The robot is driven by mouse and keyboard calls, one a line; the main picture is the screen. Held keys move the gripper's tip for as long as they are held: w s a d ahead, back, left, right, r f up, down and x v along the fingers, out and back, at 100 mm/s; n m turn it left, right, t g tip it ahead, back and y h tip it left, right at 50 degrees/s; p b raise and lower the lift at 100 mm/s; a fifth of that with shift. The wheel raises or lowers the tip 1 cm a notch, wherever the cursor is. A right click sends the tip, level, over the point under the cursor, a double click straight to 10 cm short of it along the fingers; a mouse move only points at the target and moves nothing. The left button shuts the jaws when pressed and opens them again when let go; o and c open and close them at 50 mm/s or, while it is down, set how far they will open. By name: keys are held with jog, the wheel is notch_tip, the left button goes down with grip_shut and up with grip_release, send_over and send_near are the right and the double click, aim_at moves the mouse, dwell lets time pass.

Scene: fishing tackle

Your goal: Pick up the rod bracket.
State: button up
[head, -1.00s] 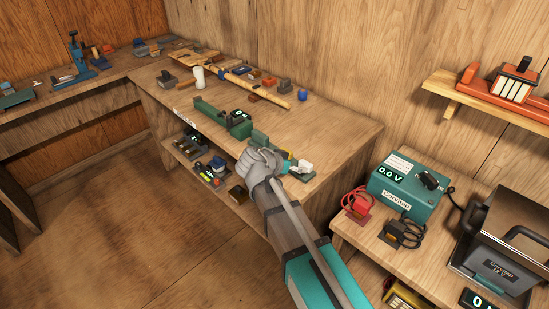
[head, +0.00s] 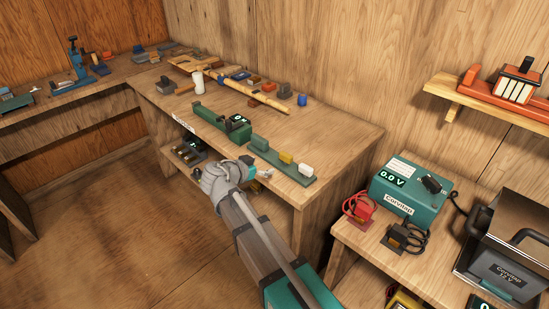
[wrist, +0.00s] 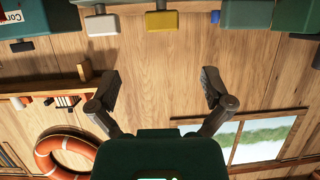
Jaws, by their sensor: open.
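I cannot tell for certain which piece is the rod bracket. A green rail (head: 299,177) along the bench's front edge carries a green block (head: 260,143), a yellow block (head: 285,157) and a white block (head: 306,170). These blocks also show upside down along the top of the wrist view, with the yellow block (wrist: 162,21) near the middle. My gripper (head: 264,175) is in front of the rail, at the bench's front edge. In the wrist view its two fingers (wrist: 160,88) are spread wide with nothing between them, apart from the blocks.
A long wooden rod (head: 240,89) lies across the back of the bench among small blocks. A white cylinder (head: 197,82) stands near it. A green power box (head: 405,190) with red and black clamps is on the right bench. The bench's right end is clear.

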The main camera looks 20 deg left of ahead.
aim_at(284, 157)
jog(key=b+x, duration=0.2)
jog(key=x, duration=0.5)
jog(key=shift+b, duration=0.3)
jog(key=shift+w+d+f, duration=0.2)
jog(key=shift+w+d, duration=0.05)
jog(key=shift+w, duration=0.3)
jog(key=shift+b+x, duration=1)
jog(key=shift+x, duration=1.6)
jog(key=shift+a+r, duration=0.1)
jog(key=shift+a, duration=0.05)
jog(key=c, duration=1.3)
jog(key=shift+r, duration=0.15)
